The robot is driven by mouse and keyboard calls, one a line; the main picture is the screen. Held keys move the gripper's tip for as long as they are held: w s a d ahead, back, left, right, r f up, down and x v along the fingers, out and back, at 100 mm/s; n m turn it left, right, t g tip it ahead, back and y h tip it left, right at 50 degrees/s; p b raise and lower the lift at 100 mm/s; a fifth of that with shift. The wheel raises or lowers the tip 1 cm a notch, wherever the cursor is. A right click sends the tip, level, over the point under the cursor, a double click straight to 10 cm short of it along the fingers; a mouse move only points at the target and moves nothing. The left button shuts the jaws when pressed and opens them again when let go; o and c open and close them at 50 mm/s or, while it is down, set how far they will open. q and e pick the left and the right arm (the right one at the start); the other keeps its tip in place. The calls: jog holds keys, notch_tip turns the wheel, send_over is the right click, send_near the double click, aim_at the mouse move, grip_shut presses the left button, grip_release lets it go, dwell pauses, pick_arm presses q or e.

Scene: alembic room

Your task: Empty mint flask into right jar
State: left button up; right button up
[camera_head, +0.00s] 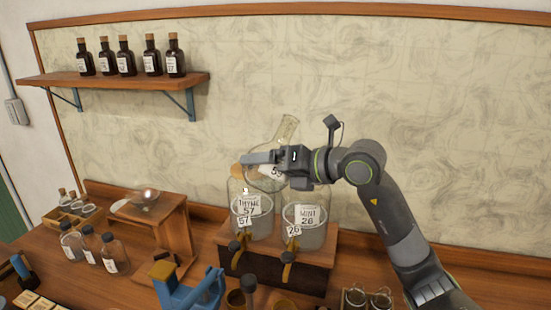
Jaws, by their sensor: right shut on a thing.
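My right gripper (262,157) is shut on a clear glass flask with a label partly hidden by the gripper. The flask neck (287,128) points up and leans to the right; its body is behind and below the fingers. I cannot tell what the flask holds. The gripper and flask are over the two glass jars. The right jar (313,236) is labelled MINT 26, and the left jar (242,222) is labelled THYME 57. Both have a tap at the front, and the flask and arm cover parts of their tops. My left gripper is not in view.
The jars stand on a wooden stand (262,272). A blue device (190,292) stands in front of it. Several labelled bottles (90,245) and a wooden riser (175,232) are at the left. Two small glass jars (367,298) stand at the lower right. A bottle shelf (130,82) hangs on the wall.

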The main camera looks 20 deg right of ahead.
aim_at(265, 149)
jog(key=shift+s+a+r+m+y+p, duration=0.15)
jog(key=shift+a+r+m+y+p, duration=0.15)
jog(key=shift+r+m+p, duration=0.2)
jog(key=shift+s+a+r+m+y+p, duration=0.1)
jog(key=shift+a+r+m+y+p, duration=0.1)
jog(key=shift+r+m+y+p, duration=0.3)
jog(key=shift+s+a+r+m+y+p, duration=0.1)
jog(key=shift+a+r+m+y+p, duration=0.15)
jog(key=shift+r+m+p, duration=0.4)
jog(key=shift+r+m+y+p, duration=0.5)
jog(key=shift+m+p, duration=0.2)
jog(key=shift+m, duration=0.25)
jog(key=shift+d+r+m+t+y, duration=0.1)
jog(key=shift+r+m+t+y, duration=0.3)
jog(key=shift+r+m, duration=0.5)
jog(key=shift+f, duration=0.2)
jog(key=shift+d+r+m+t+y+p, duration=0.1)
jog(key=shift+r+m+t+y+p, duration=0.1)
jog(key=shift+r+m+p, duration=0.75)
jog(key=shift+d+r+m+t+y+p, duration=0.15)
jog(key=shift+r+m+p, duration=0.2)
jog(key=shift+p, duration=1.05)
dwell(1.9)
